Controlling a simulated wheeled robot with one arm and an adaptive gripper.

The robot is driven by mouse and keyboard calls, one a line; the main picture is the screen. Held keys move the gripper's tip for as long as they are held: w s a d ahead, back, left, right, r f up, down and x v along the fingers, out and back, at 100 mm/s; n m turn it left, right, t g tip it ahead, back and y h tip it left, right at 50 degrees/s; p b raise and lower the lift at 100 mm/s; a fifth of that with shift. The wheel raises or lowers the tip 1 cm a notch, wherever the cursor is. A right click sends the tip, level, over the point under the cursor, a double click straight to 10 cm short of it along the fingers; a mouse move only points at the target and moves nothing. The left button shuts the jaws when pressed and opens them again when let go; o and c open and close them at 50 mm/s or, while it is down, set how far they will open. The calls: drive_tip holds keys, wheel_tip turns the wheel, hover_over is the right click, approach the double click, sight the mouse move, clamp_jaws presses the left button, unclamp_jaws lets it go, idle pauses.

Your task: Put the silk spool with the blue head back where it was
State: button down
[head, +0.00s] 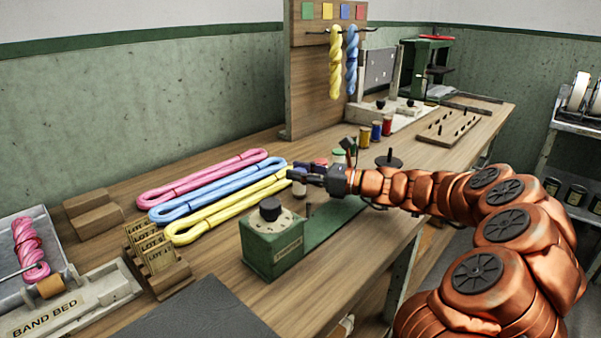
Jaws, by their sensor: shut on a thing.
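My gripper (306,177) reaches left over the bench, just behind the green tester box. It is shut on a small silk spool (299,188), whose pale lower part shows under the fingers. The fingers cover most of this spool, and I cannot make out its head colour clearly. Small dark blue and red shapes (318,165) show right behind the fingers. A yellow spool (364,138), a blue spool (376,131) and a red spool (387,127) stand in a row farther back. A green-topped spool (339,154) stands nearer, partly behind my wrist.
The green box (272,245) with a black knob stands in front of my gripper. Pink, blue and yellow skeins (215,175) lie to the left. A pegged wooden board (448,127) lies at the back right. A wooden stand (305,80) holds hanging skeins.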

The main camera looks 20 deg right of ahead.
drive_tip(key=c, duration=0.7)
unclamp_jaws()
drive_tip(key=shift+f, duration=0.15)
drive_tip(key=shift+s+d+r, duration=0.2)
drive_tip(key=p+v, duration=0.1)
drive_tip(key=v, duration=1)
drive_tip(key=shift+s+d, duration=0.15)
drive_tip(key=shift+s, duration=0.05)
